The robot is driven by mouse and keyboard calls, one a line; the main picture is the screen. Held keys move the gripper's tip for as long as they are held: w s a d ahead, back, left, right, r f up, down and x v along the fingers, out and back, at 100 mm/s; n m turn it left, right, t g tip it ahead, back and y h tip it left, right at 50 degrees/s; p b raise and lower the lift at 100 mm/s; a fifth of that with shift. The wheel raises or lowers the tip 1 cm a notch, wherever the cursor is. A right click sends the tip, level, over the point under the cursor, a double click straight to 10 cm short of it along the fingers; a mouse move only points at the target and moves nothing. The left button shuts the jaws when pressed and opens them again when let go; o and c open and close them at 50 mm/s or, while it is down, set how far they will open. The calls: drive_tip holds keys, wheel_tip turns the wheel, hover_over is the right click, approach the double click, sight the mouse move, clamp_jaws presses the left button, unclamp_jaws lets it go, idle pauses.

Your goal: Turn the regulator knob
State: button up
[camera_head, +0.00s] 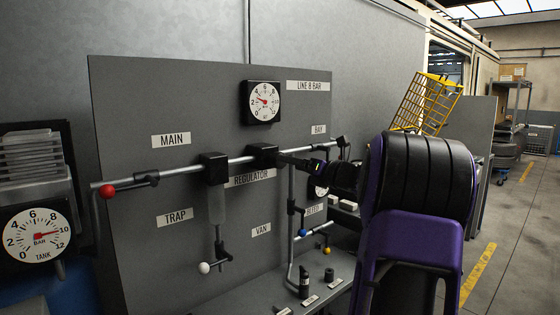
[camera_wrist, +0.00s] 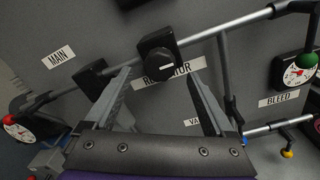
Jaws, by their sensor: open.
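The regulator (camera_head: 262,153) is a black block on the horizontal grey pipe of the panel, above the REGULATOR label. In the wrist view its round black knob (camera_wrist: 160,64) with a pale mark faces the camera, near the centre. My gripper (camera_wrist: 161,74) is open, with one finger on each side of the knob in the picture. Nothing is between the fingers that I can see them touching; the remaining gap in depth is unclear. In the head view my gripper (camera_head: 292,160) is just right of the regulator, and my arm hides part of the panel.
A red ball-ended handle (camera_head: 107,191) is at the pipe's left end. A black block with a bowl (camera_head: 215,170) and a white-ended handle (camera_head: 204,268) hangs left of the regulator. The line gauge (camera_head: 264,101) is above. In the wrist view, a green knob (camera_wrist: 306,61) is at right.

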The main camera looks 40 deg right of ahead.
sight(280, 168)
drive_tip(key=w, duration=0.6)
drive_tip(key=shift+a, duration=0.35)
drive_tip(key=c, duration=1.3)
drive_tip(key=shift+c, duration=0.2)
